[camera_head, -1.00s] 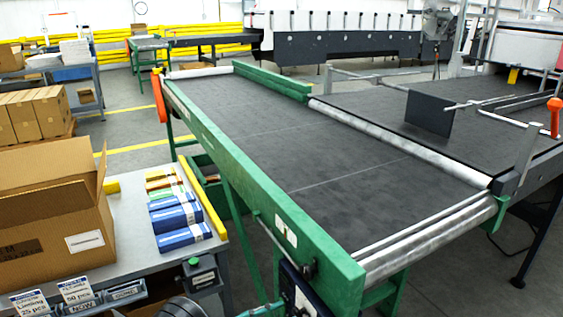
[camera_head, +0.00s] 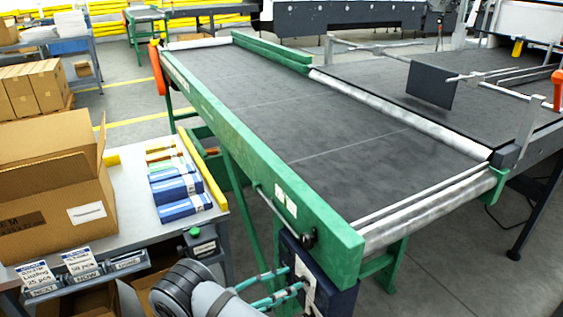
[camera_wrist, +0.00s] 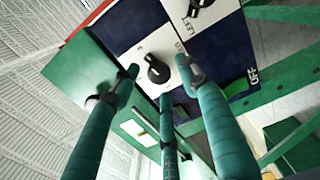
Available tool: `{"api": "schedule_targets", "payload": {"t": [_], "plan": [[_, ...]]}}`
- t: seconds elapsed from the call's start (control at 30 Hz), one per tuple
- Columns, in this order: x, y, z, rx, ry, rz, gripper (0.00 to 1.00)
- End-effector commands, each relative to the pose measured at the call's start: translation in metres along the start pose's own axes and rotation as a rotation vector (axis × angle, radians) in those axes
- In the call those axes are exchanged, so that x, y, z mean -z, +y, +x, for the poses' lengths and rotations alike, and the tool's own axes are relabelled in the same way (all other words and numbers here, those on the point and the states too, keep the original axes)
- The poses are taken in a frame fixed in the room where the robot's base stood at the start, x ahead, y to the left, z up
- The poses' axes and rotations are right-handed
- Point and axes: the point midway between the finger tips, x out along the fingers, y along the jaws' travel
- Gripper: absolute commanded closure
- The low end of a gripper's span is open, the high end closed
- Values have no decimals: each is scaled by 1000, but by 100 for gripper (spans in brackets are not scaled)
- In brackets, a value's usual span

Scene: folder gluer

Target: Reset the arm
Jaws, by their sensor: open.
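My gripper (camera_head: 286,280) has teal fingers and is at the bottom of the head view, beside the dark control box (camera_head: 322,292) under the near end of the green-framed conveyor. In the wrist view my gripper (camera_wrist: 161,82) is open, with three spread fingers and nothing held between them. A black rotary knob (camera_wrist: 158,69) on a white and dark blue panel (camera_wrist: 128,32) shows between the fingertips. Whether any finger touches the knob or panel cannot be told. A second knob (camera_wrist: 198,7) is at the top edge of the wrist view.
The conveyor (camera_head: 300,140) fills the middle. At left, a table (camera_head: 135,205) bears an open cardboard box (camera_head: 45,185) and blue packs (camera_head: 180,198). A green side frame (camera_wrist: 280,82) and "OFF" lettering show in the wrist view. Floor is clear at lower right.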

Motion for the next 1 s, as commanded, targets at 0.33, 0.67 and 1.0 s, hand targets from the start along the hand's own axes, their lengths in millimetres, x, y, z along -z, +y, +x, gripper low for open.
{"api": "schedule_targets", "payload": {"t": [0.33,0.67,1.0], "plan": [[0,0,15,0,1,-378,56],[0,-2,15,0,1,-826,56],[-1,-4,15,0,1,-1271,56]]}}
